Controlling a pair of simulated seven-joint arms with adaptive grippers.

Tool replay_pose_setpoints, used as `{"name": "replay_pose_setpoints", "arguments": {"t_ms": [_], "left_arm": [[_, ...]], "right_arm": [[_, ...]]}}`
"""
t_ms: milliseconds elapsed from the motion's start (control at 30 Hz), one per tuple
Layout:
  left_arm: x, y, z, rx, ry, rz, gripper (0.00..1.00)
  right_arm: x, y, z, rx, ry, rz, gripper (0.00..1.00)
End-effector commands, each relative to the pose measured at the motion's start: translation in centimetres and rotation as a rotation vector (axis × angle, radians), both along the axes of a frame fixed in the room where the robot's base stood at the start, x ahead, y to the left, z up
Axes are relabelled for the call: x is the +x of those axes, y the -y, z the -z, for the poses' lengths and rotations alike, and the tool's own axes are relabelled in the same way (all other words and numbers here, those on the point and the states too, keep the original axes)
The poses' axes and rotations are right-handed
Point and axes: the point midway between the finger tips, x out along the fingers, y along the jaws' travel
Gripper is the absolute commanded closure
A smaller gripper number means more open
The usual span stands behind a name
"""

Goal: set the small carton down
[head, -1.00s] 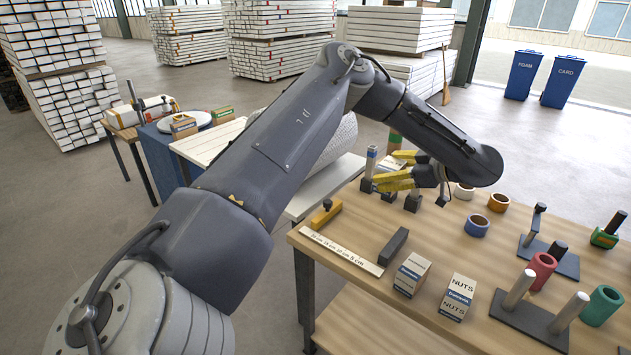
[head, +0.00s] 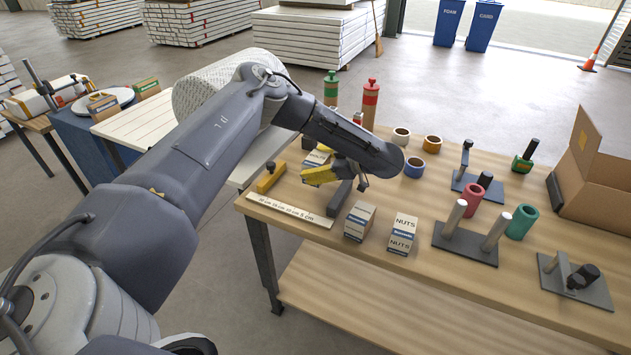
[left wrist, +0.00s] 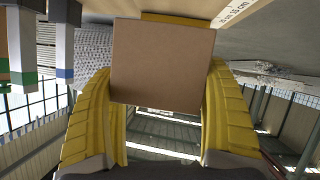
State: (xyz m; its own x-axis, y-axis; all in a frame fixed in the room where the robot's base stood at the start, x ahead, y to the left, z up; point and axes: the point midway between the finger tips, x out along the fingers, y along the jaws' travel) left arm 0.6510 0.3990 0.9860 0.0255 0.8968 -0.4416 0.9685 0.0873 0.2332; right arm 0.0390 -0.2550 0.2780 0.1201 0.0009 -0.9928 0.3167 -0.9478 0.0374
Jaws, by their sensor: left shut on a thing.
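The small carton shows in the left wrist view as a plain brown face (left wrist: 160,65) between my two yellow fingers. In the head view its printed pale side (head: 316,157) shows just behind the fingers. My right gripper is not in view.
A white ruler strip (head: 290,211) lies along the table's left edge. Two other cartons, one plain-topped (head: 360,221) and one marked NUTS (head: 402,233), stand in front. Rolls, peg stands and an open cardboard box (head: 595,195) occupy the right.

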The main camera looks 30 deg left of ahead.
Motion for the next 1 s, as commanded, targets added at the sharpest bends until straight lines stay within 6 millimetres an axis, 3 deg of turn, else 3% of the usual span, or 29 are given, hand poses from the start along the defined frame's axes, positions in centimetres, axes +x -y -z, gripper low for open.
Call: {"name": "replay_pose_setpoints", "arguments": {"t_ms": [100, 467, 733, 1000], "left_arm": [[0.0, 0.0, 1.7, 0.0, 0.0, 0.0, 0.64], [0.0, 0.0, 3.4, 0.001, 0.0, 0.001, 0.64], [0.0, 0.0, 6.3, 0.001, 0.0, 0.0, 0.64], [0.1, 0.0, 6.7, 0.001, 0.002, 0.001, 0.64]], "right_arm": [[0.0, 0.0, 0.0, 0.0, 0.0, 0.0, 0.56], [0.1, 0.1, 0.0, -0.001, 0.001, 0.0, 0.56], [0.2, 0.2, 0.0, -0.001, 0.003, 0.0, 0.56], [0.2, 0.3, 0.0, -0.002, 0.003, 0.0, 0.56]]}}
